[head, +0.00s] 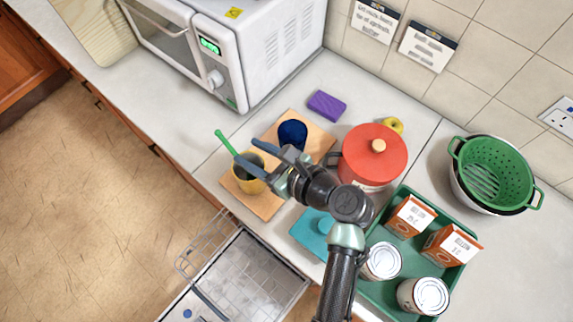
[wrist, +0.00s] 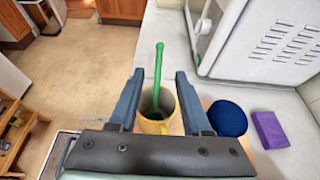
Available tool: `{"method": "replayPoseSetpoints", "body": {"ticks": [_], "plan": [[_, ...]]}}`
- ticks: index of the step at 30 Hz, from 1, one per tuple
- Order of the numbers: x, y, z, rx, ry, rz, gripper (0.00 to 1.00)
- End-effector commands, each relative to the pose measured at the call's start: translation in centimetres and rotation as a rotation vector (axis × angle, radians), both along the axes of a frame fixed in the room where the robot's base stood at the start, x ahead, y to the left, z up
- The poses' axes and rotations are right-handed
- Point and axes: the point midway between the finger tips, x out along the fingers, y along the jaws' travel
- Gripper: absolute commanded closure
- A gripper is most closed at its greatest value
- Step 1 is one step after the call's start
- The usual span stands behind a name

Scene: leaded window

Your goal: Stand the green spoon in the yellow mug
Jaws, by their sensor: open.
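The yellow mug (head: 246,183) stands on a wooden board, and it also shows in the wrist view (wrist: 172,112). The green spoon (head: 224,141) is in the mug, its handle sticking up past the rim and leaning in the head view. In the wrist view the spoon (wrist: 157,75) rises from inside the mug; its lower end is partly hidden there. My gripper (head: 260,153) is open, holding nothing. In the wrist view its fingers (wrist: 160,73) are on either side of the spoon handle, apart from it.
A dark blue cup (head: 293,132) stands on the wooden board (head: 262,207) close to my gripper. A purple sponge (head: 327,104), red pot (head: 376,152) and green tray (head: 396,197) with boxes and cans are nearby. The microwave (head: 225,55) stands behind; an open dishwasher (head: 245,270) is in front.

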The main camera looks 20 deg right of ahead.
Motion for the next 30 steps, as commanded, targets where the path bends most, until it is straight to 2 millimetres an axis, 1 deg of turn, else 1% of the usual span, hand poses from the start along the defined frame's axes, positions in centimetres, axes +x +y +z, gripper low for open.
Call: {"method": "replayPoseSetpoints", "body": {"ticks": [5,10,15,21,30], "plan": [[-2.5,-1.9,1.0,-0.002,-0.001,-0.006,0.52],[-5.4,-4.0,2.5,-0.002,0.001,-0.006,0.52],[-7.7,-5.7,3.8,-0.002,-0.001,-0.006,0.52],[-8.9,-6.5,4.5,0.0,0.001,-0.002,0.52],[-9.1,-6.6,4.6,0.0,0.0,-0.002,0.52]]}}
